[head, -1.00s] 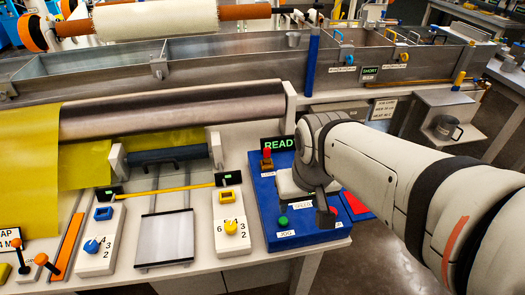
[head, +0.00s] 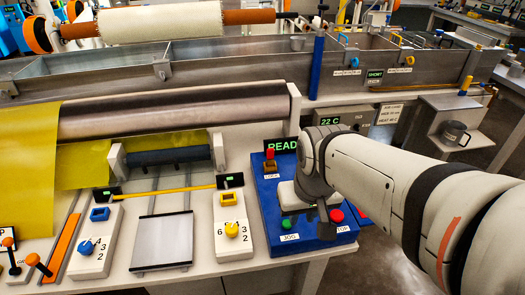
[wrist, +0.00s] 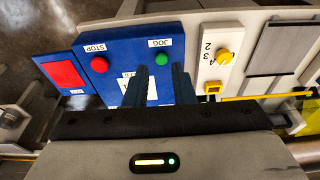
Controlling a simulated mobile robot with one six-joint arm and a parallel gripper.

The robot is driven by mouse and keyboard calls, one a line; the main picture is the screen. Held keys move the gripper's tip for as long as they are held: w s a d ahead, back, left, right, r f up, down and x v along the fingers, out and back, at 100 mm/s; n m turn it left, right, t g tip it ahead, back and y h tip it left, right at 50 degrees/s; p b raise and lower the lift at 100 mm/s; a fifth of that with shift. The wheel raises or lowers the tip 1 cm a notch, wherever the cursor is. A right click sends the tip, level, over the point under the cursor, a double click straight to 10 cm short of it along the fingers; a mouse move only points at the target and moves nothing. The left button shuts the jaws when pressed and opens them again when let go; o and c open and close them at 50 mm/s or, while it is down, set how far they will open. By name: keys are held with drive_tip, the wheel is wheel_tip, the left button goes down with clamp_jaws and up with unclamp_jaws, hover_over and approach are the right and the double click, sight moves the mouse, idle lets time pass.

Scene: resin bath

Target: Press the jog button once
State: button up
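The green jog button (head: 286,224) is on the front left of a blue control panel (head: 268,200), above a JOG label. In the wrist view the jog button (wrist: 162,59) appears just beyond and between the two dark fingertips of my gripper (wrist: 159,74). The fingers are apart with nothing between them. In the head view my gripper (head: 325,222) hangs over the panel, right of the jog button. The red stop button (head: 336,216) is right of the gripper; it also shows in the wrist view (wrist: 99,65). Contact with the panel cannot be judged.
A red-topped lever (head: 270,160) stands at the panel's back left, before a green READY display (head: 281,145). A white dial box with a yellow knob (head: 232,229) stands left of the panel. A metal trough (head: 220,70) runs behind. A red square (wrist: 62,74) lies beyond the stop button.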

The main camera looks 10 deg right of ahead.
clamp_jaws()
idle(1.1)
